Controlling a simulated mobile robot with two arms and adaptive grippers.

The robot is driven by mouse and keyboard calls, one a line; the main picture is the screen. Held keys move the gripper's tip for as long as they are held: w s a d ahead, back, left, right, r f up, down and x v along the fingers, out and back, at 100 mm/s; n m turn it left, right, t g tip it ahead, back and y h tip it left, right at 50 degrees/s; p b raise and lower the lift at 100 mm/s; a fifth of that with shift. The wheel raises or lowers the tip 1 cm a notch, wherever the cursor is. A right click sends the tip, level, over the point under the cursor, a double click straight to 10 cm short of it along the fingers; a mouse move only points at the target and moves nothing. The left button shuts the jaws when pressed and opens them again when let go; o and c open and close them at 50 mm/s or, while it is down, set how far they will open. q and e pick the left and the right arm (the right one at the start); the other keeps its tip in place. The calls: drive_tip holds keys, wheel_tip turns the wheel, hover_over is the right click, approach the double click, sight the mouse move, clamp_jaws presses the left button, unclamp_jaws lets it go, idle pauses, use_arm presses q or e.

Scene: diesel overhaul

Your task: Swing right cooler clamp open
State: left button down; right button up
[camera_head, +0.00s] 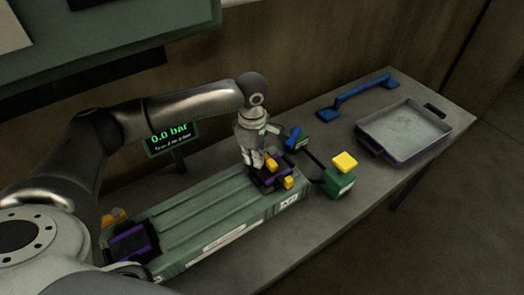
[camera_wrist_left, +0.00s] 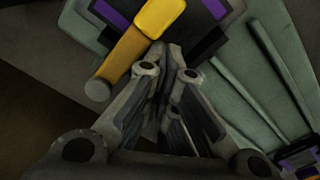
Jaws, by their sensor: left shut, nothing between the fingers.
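The long grey-green cooler (camera_head: 195,215) lies along the bench. Its right clamp (camera_head: 266,181) is a black and purple block with yellow parts at the cooler's right end. In the left wrist view, the clamp's yellow lever (camera_wrist_left: 135,45) runs from the purple-edged block down to a rounded end at the left. My left gripper (camera_head: 257,163) is at the right clamp. Its fingers (camera_wrist_left: 170,62) are shut and empty, close beside the lever; I cannot tell whether they touch it. The left clamp (camera_head: 132,242), black and purple, is at the cooler's near left end. My right gripper is out of view.
A small green box with a yellow top (camera_head: 344,163) stands right of the cooler. A grey tray (camera_head: 405,130) and a blue handle-like bar (camera_head: 355,97) lie farther right. A display reading 0.0 bar (camera_head: 171,136) stands behind the cooler. Bare bench lies around the tray.

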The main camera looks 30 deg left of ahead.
sight(267, 155)
use_arm(q)
drive_tip(key=shift+w+d, duration=0.2)
drive_tip(key=shift+w, duration=0.05)
drive_tip(key=shift+w+d+b, duration=0.45)
drive_tip(key=shift+d, duration=0.2)
drive_tip(key=shift+w+d+b, duration=0.3)
drive_tip(key=shift+w+b, duration=0.1)
drive_tip(key=shift+w+d, duration=0.2)
drive_tip(key=shift+w, duration=0.1)
